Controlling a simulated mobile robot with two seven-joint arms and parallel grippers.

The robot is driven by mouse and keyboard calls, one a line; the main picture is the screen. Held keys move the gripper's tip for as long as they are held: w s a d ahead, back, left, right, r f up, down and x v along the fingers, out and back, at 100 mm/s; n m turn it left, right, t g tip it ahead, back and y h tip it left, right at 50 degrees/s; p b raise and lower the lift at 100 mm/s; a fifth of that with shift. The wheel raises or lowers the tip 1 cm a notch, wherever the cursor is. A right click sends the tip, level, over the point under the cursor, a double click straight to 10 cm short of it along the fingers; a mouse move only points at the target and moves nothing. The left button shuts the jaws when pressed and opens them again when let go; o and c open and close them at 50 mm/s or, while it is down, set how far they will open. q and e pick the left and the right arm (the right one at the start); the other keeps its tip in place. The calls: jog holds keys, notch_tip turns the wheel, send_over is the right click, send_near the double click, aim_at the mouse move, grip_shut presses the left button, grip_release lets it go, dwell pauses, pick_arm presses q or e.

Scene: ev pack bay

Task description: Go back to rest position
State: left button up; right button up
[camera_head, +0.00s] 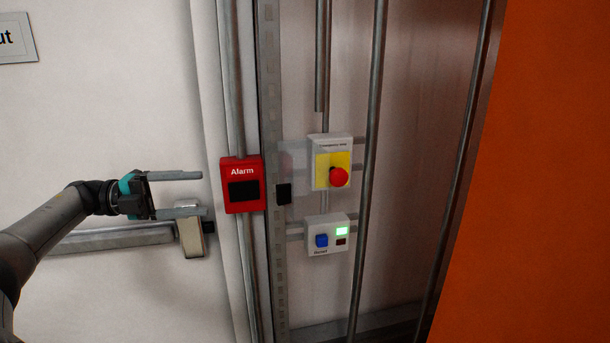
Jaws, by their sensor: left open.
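My left gripper (204,193) comes in from the left on a dark arm. Its two grey fingers point right and stand apart, with nothing between them. The fingertips are a little left of the red alarm box (243,203) and do not appear to touch it. The lower finger overlaps the end of a door push bar (110,238) in the picture. My right gripper is not in the view.
A yellow-backed box with a red emergency button (339,177) hangs on the pipes at centre. Below it is a box with a blue button (321,240) and a lit green light (342,231). Vertical pipes (367,170) and an orange panel (540,200) stand at right.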

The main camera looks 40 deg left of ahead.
pick_arm(q)
jog(key=shift+f, duration=0.1)
jog(key=s+a+f+n+t+y, duration=0.15)
jog(key=f+n+y, duration=0.55)
jog(key=f, duration=0.9)
jog(key=a+f+n+t+y, duration=0.2)
jog(key=f+n+y, duration=0.6)
jog(key=f, duration=0.9)
jog(key=s+d+f+n+g+b, duration=0.1)
jog(key=s+d+f+n+g, duration=0.2)
jog(key=f, duration=0.5)
jog(key=s+d+f+n+g, duration=0.2)
jog(key=s+d+f+n, duration=0.25)
jog(key=f, duration=0.45)
jog(key=s+d+f+n+g, duration=0.1)
jog(key=s+d+f+g, duration=0.2)
jog(key=s+d+f, duration=0.2)
jog(key=s+d+f+g+h, duration=0.1)
jog(key=s+d+f+g, duration=0.2)
jog(key=s+d+f, duration=0.3)
jog(key=s+d+f+n+g, duration=0.1)
jog(key=s+d+f+g, duration=0.2)
jog(key=s+d+f, duration=0.3)
jog(key=s+d, duration=0.5)
jog(key=d, duration=0.6)
jog(key=shift+n+h, duration=0.3)
jog(key=shift+n, duration=0.05)
